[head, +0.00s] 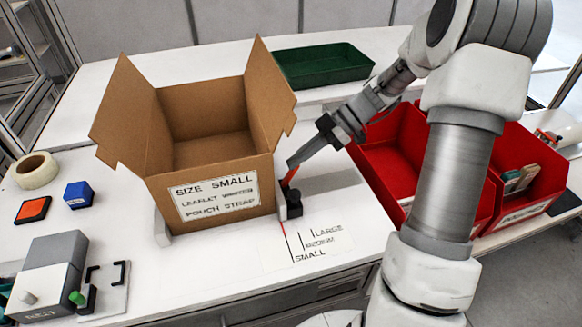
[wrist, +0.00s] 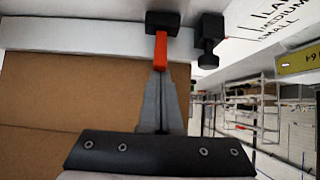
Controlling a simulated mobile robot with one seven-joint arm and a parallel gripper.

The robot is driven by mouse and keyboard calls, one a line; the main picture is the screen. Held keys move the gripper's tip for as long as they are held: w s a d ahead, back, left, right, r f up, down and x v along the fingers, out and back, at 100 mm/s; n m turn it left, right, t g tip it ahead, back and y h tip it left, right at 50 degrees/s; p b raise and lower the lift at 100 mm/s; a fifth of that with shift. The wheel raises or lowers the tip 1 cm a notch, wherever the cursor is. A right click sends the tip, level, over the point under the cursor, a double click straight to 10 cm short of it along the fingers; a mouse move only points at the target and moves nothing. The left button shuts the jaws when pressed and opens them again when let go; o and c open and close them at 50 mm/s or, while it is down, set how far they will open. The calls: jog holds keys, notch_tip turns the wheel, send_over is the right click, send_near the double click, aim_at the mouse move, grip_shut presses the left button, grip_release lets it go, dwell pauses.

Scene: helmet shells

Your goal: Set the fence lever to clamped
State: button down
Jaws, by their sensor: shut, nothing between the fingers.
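The fence lever (head: 290,177) is a small red-orange bar at the box's right side. In the wrist view the lever (wrist: 161,52) extends from a black mount on the pale fence (wrist: 80,38) toward my gripper. A black knob (wrist: 208,40) sits beside the mount. My gripper (head: 290,163) points down at the lever; in the wrist view its closed fingertips (wrist: 160,73) meet or nearly meet the lever's free end. The fingers are shut with nothing between them. I cannot tell whether they touch the lever. The fence (head: 281,202) stands against the open cardboard box (head: 224,192).
Size marks (head: 315,245) reading large, medium and small are on the table in front of the fence. Red bins (head: 395,160) stand to the right, close to my arm. A green tray (head: 322,66) is behind. Tape (head: 36,170) and small blocks lie left. The front-centre table is clear.

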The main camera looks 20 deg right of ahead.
aim_at(297, 169)
jog(key=d+f+y+b, duration=0.1)
jog(key=y+b, duration=0.1)
jog(key=d+f+y+b, duration=0.1)
jog(key=y+b, duration=0.1)
jog(key=shift+d+f+y, duration=0.3)
jog(key=shift+d, duration=0.1)
jog(key=shift+d+f+b, duration=0.65)
jog(key=shift+f+b, duration=0.2)
jog(key=shift+b, duration=0.45)
jog(key=shift+r, duration=0.1)
jog(key=shift+d, duration=0.1)
